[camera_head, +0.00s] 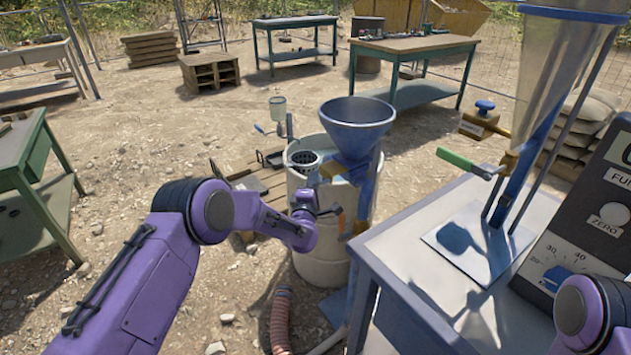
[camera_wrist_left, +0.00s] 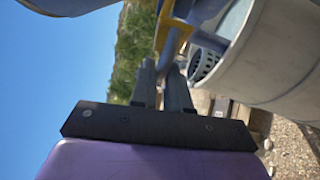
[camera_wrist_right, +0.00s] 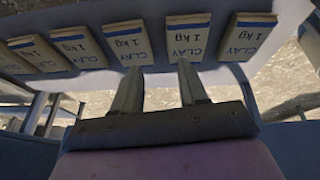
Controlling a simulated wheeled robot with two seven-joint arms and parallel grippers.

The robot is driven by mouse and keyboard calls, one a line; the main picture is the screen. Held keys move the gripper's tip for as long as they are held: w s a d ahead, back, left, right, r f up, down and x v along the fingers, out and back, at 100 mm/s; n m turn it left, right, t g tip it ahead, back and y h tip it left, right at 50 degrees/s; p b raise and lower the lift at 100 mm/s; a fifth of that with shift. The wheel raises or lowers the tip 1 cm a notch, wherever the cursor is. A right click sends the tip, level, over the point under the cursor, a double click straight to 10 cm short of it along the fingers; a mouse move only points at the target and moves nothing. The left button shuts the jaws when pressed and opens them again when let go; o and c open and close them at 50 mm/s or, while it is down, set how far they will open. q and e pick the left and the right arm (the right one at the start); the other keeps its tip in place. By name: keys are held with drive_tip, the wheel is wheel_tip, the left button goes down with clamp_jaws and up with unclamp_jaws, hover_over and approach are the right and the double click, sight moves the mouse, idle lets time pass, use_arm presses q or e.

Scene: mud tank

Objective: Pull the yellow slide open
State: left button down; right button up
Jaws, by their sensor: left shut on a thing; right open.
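The exact contact is dark and partly hidden. In the left wrist view the fingers (camera_wrist_left: 162,68) point up at the blue-and-yellow frame. My right gripper (camera_wrist_right: 157,72) is open and empty, facing the clay blocks; the head view shows only its purple arm.
The white tank (camera_head: 321,256) has a strainer cup on top. At right, a grey table (camera_head: 412,240) carries a stand with a clear cone, a green-handled valve (camera_head: 462,162) and a control box (camera_head: 606,210). Several clay blocks (camera_wrist_right: 128,42) lie in a row. A hose (camera_head: 281,318) lies below.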

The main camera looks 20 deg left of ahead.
use_arm(q)
drive_tip(key=shift+s+a, duration=0.65)
drive_tip(key=shift+s, duration=0.3)
drive_tip(key=c, duration=1.2)
unclamp_jaws()
drive_tip(key=shift+s+a, duration=0.15)
drive_tip(key=shift+a, duration=0.1)
drive_tip(key=s, duration=0.7)
drive_tip(key=s+d+f+b, duration=0.1)
drive_tip(key=s, duration=0.2)
drive_tip(key=shift+s+d+f, duration=0.1)
drive_tip(key=shift+s, duration=0.1)
